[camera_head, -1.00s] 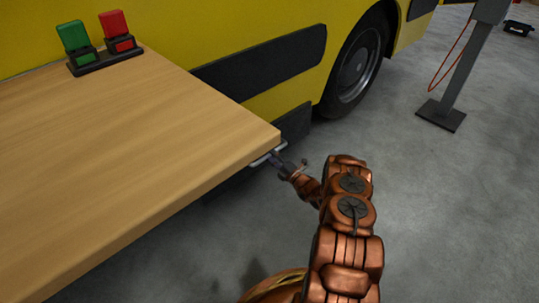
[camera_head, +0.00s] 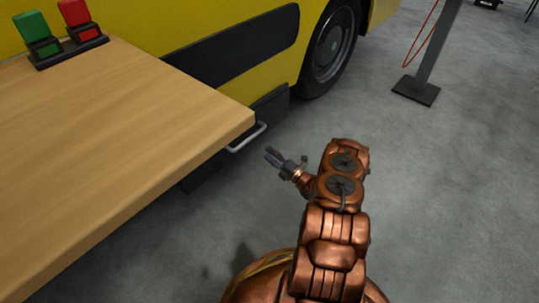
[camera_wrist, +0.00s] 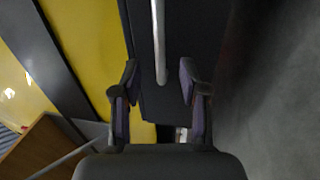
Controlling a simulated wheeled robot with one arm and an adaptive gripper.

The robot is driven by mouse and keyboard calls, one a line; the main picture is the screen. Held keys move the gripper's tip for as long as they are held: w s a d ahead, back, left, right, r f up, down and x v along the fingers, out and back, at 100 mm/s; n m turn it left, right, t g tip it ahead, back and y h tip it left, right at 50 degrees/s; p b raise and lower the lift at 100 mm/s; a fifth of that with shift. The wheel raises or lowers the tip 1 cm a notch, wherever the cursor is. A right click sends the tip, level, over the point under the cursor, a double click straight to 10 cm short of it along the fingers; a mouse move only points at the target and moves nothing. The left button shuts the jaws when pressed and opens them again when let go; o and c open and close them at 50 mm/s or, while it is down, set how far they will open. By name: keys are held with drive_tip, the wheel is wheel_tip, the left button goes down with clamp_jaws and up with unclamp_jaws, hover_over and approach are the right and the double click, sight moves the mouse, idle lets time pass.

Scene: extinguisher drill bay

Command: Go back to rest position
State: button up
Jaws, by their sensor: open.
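My gripper (camera_head: 271,156) is open and empty in the head view. It is in the air beside the right corner of the wooden table (camera_head: 130,110), apart from it. A grey metal handle (camera_head: 248,137) sticks out from under the table's corner, a short way up and left of my gripper. In the wrist view my two fingers (camera_wrist: 158,88) are spread apart with nothing held between them. A grey bar (camera_wrist: 158,40) shows beyond them; I cannot tell how far away it is.
A green switch (camera_head: 36,35) and a red switch (camera_head: 78,22) stand on a black base at the table's back. A yellow vehicle (camera_head: 150,20) with a black wheel (camera_head: 329,48) is behind. A grey post (camera_head: 430,60) stands at the upper right. The grey floor at right is clear.

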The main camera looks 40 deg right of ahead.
drive_tip(key=shift+r, duration=0.1)
